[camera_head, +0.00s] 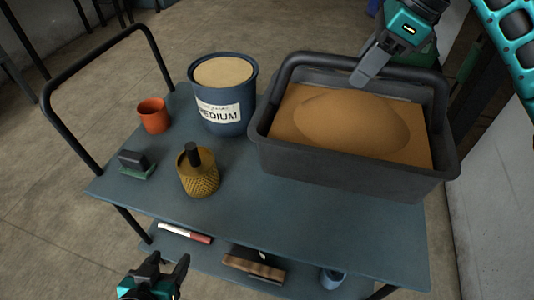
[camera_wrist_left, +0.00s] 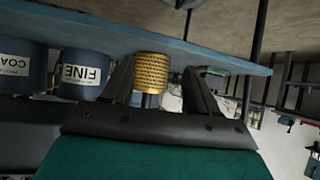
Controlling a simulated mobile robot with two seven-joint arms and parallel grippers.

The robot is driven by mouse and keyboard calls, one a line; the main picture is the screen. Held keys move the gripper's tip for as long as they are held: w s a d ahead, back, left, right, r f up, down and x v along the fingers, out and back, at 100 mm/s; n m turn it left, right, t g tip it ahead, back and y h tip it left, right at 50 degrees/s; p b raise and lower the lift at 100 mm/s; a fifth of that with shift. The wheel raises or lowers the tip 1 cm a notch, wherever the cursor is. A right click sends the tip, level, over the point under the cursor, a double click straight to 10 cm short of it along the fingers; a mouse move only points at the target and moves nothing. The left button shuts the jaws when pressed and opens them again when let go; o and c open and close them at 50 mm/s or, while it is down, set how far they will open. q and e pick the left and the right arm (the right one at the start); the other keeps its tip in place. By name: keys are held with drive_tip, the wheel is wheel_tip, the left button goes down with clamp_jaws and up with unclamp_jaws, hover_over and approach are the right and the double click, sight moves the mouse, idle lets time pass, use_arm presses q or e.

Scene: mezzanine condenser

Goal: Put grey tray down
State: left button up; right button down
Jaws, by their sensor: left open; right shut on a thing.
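The grey tray (camera_head: 350,173) is at the right end of the blue cart top (camera_head: 290,225) in the head view, filled with a mound of tan sand (camera_head: 350,122). It looks level; I cannot tell whether its base touches the top. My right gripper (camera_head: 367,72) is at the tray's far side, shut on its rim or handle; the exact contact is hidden. My left gripper (camera_head: 168,265) is open and empty, low in front of the cart's near edge, apart from the tray.
A blue MEDIUM bucket (camera_head: 225,115), an orange cup (camera_head: 153,115), a brush (camera_head: 136,164) and a gold knurled container (camera_head: 198,175) stand left of the tray. The gold container shows between my left fingers in the wrist view (camera_wrist_left: 152,72). The front middle top is clear.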

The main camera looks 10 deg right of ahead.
drive_tip(key=shift+b, duration=0.5)
drive_tip(key=shift+r+b, duration=0.2)
drive_tip(key=shift+b, duration=0.75)
drive_tip(key=shift+f, duration=0.25)
drive_tip(key=b, duration=0.3)
hover_over(339, 149)
wheel_tip(339, 149, down, 14)
drive_tip(key=shift+d+r, duration=0.1)
drive_tip(key=shift+r, duration=0.1)
drive_tip(key=shift+f+b, duration=0.8)
drive_tip(key=shift+f, duration=2)
use_arm(q)
wheel_tip(339, 149, down, 7)
drive_tip(key=d, duration=0.1)
drive_tip(key=shift+w+r, duration=0.2)
drive_tip(key=shift+w, duration=0.05)
drive_tip(key=shift+f, duration=0.1)
use_arm(e)
drive_tip(key=shift+f, duration=0.1)
